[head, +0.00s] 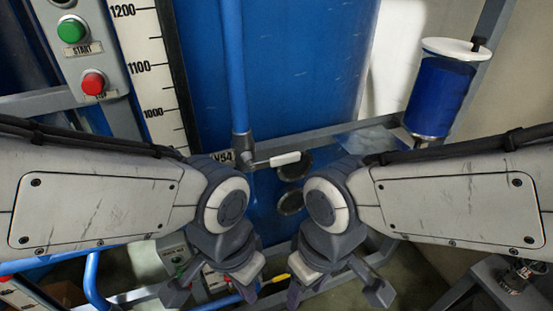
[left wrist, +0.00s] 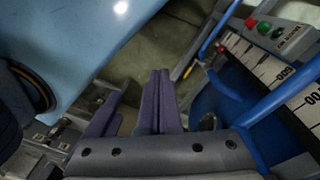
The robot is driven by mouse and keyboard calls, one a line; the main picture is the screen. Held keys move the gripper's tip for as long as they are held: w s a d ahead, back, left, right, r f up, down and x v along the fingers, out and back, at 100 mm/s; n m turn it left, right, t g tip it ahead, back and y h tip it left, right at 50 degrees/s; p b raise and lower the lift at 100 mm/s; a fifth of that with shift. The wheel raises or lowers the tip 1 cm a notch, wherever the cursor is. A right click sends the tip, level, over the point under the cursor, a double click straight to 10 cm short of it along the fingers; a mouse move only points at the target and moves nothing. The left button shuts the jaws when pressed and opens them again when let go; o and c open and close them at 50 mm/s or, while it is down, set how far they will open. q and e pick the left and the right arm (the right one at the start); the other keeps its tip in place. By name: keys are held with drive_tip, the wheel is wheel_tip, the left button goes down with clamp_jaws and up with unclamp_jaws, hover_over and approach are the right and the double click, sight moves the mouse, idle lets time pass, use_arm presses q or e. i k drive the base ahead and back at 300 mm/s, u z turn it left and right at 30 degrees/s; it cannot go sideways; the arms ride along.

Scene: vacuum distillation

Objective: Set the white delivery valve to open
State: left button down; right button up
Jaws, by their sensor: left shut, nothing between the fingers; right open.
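The white delivery valve's handle (head: 285,159) shows in the head view at the foot of a vertical blue pipe (head: 233,70), beside a label ending in "54". The handle lies roughly level, crosswise to the pipe, pointing right. My left gripper (head: 247,287) is below and left of the handle, apart from it; its purple fingers (left wrist: 159,100) are together and empty in the left wrist view. My right gripper (head: 338,290) is open and empty, below and right of the handle. The valve handle is not identifiable in the left wrist view.
A blue tank (head: 300,60) stands behind the pipe, with a grey frame rail (head: 350,128) across it. A button panel (head: 80,50) and scale (head: 148,60) are at left. A blue-filled vessel (head: 440,95) is at right. A yellow handle (head: 279,277) shows lower down, between my grippers.

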sight(294, 157)
drive_tip(key=u, duration=0.45)
drive_tip(key=k, duration=1.05)
drive_tip(key=z, duration=0.3)
drive_tip(key=i, duration=0.5)
drive_tip(key=z, duration=0.05)
